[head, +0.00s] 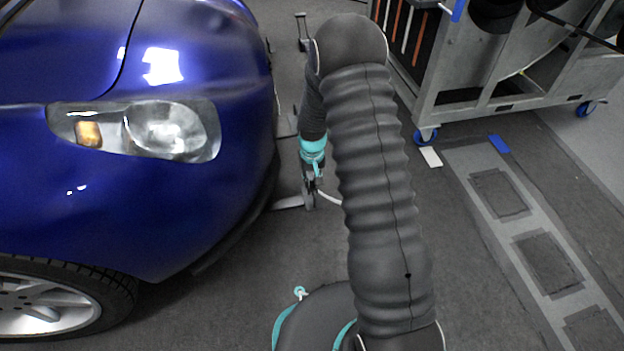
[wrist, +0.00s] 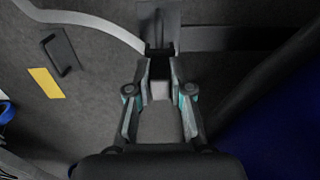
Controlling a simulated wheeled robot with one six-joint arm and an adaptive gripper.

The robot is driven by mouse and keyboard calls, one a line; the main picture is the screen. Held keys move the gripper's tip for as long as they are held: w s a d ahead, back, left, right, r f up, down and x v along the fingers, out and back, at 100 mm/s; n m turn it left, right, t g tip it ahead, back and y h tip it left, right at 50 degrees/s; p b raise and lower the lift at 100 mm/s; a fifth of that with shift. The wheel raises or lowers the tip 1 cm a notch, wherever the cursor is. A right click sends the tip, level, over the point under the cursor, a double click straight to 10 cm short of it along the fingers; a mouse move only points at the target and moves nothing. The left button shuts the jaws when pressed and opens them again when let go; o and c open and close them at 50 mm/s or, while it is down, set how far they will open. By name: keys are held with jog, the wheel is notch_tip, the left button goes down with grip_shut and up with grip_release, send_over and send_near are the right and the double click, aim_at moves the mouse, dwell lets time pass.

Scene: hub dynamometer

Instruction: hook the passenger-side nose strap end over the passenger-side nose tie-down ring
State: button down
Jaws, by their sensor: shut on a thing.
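My gripper (head: 310,192) points down at the floor just off the nose of the blue car (head: 200,170). In the wrist view my gripper (wrist: 159,72) has its fingers shut on a small light grey piece (wrist: 160,90), which looks like the strap end. A pale grey strap (wrist: 100,22) curves in from the upper left toward the fingertips; a short pale curve of it (head: 330,198) shows beside the gripper in the head view. A dark grey plate (wrist: 159,22) lies just beyond the fingertips. I cannot make out the tie-down ring.
The car body (wrist: 285,130) is close on the right in the wrist view. A grey flat strip (head: 288,202) lies on the floor by the car's nose. A dark bracket (wrist: 62,52) and yellow patch (wrist: 45,82) lie left. A wheeled metal cart (head: 480,80) stands at the back right.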

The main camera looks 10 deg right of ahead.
jog(key=c, duration=1)
grip_release()
notch_tip(320, 180, up, 12)
jog(key=s+r+t+p, duration=0.2)
jog(key=s+r+p, duration=0.1)
jog(key=s+r, duration=0.7)
jog(key=s+r+t+p, duration=0.1)
jog(key=s+r+p, duration=0.2)
jog(key=s+r, duration=0.7)
jog(key=s+r+t+p, duration=0.2)
jog(key=s+r+p, duration=0.2)
jog(key=s+r, duration=0.6)
notch_tip(320, 180, up, 7)
jog(key=shift+s+f+t, duration=0.1)
jog(key=shift+f+t, duration=0.05)
jog(key=shift+t, duration=0.15)
